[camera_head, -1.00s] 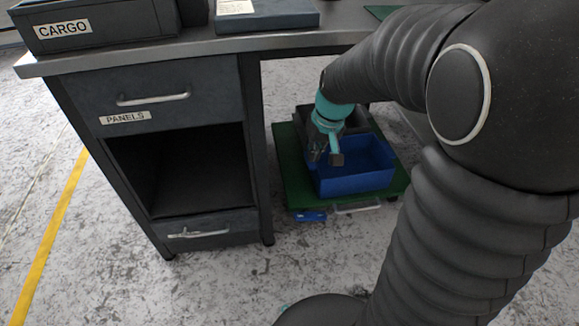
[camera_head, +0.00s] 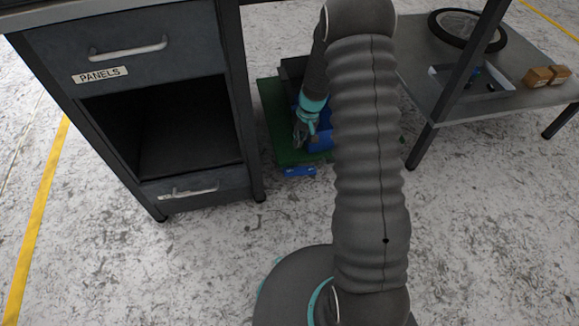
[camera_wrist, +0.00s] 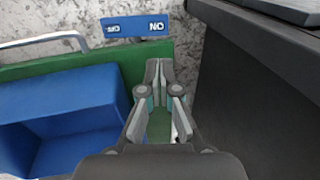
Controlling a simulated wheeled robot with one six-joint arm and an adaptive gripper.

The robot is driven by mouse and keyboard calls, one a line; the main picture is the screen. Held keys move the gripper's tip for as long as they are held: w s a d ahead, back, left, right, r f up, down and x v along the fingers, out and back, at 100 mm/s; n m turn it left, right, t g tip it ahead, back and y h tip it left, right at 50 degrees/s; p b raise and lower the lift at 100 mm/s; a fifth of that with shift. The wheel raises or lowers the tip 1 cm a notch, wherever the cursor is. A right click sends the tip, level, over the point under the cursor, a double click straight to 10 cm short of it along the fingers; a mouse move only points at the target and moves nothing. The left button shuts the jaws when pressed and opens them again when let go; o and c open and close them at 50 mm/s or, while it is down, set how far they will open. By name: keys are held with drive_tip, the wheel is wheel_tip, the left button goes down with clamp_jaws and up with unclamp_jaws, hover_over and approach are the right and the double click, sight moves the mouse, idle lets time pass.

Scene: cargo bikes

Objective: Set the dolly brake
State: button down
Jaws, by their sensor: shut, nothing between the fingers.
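In the wrist view the pedal (camera_wrist: 138,26) bears white ON and OFF marks, ON at the right half, upside down there. My gripper (camera_head: 300,136) is over the dolly's left front part, pointing down. In the wrist view my gripper (camera_wrist: 158,66) is shut and empty, its tips just below the pedal in the picture. I cannot tell the height gap.
A blue bin (camera_head: 320,143) sits on the dolly beside my gripper. A pale handle (camera_wrist: 52,40) is at the dolly's front edge. The dark drawer cabinet (camera_head: 245,110) stands close on the left. A bench with a wheel (camera_head: 468,30) is at right. The floor in front is clear.

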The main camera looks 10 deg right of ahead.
sight(286, 171)
drive_tip(key=b+x, duration=0.1)
drive_tip(key=x, duration=1.3)
idle(0.3)
drive_tip(key=a+f+b, duration=0.1)
drive_tip(key=f+b, duration=0.1)
drive_tip(key=b, duration=0.2)
drive_tip(key=shift+a+b, duration=0.15)
drive_tip(key=shift+b, duration=0.2)
drive_tip(key=shift+r+p, duration=0.4)
drive_tip(key=shift+r, duration=0.1)
drive_tip(key=shift+r+p, duration=0.3)
drive_tip(key=shift+r, duration=0.4)
